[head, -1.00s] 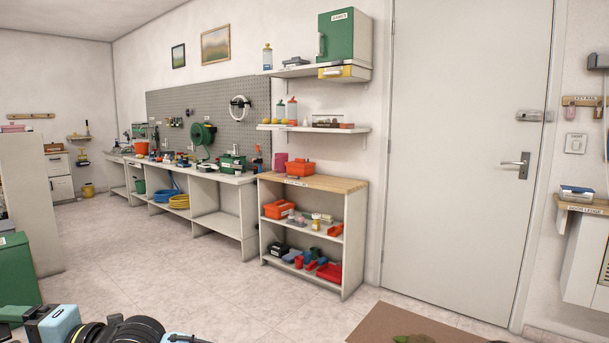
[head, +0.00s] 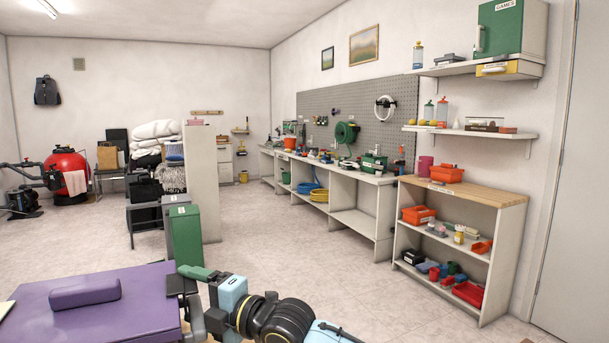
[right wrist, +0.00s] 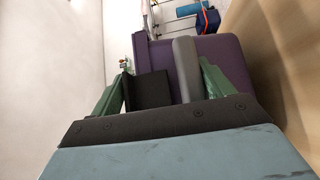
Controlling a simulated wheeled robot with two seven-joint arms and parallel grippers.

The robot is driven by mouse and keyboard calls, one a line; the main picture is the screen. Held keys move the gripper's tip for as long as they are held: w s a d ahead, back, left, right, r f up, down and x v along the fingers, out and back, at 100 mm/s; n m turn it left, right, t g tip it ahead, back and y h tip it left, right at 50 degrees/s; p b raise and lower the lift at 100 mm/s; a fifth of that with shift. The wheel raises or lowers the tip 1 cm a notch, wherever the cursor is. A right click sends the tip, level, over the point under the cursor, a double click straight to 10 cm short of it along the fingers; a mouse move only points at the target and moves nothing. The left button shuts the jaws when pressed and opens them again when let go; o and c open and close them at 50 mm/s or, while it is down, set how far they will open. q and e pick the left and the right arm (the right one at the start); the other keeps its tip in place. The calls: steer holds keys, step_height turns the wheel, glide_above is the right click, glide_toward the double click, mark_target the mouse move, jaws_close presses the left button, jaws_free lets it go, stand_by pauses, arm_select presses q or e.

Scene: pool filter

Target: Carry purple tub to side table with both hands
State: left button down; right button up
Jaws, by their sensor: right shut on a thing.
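The purple tub (head: 97,312) is at the lower left of the head view, with a raised purple bar on its top; its left and near parts are cut off. My right gripper (head: 186,283) is at the tub's right side. In the right wrist view, the gripper's green fingers (right wrist: 160,90) stand on both sides of a grey upright piece (right wrist: 185,68) against the purple tub wall (right wrist: 222,62), and are shut on the tub there. My left gripper is not in the head view. No piece of furniture is clearly marked as the side table.
A low shelf unit with a wooden top (head: 480,190) stands at the right, with an orange box (head: 446,174) on it. A long workbench (head: 355,225) runs along the wall. The tiled floor (head: 290,250) between is clear.

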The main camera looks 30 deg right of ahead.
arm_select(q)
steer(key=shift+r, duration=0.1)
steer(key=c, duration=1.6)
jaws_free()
arm_select(e)
steer(key=o, duration=1)
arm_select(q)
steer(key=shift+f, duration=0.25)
arm_select(e)
steer(key=shift+r, duration=0.1)
steer(key=shift+f, duration=0.3)
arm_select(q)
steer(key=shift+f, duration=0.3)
arm_select(e)
steer(key=shift+f, duration=0.3)
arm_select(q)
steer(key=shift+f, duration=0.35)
arm_select(e)
steer(key=shift+f, duration=0.35)
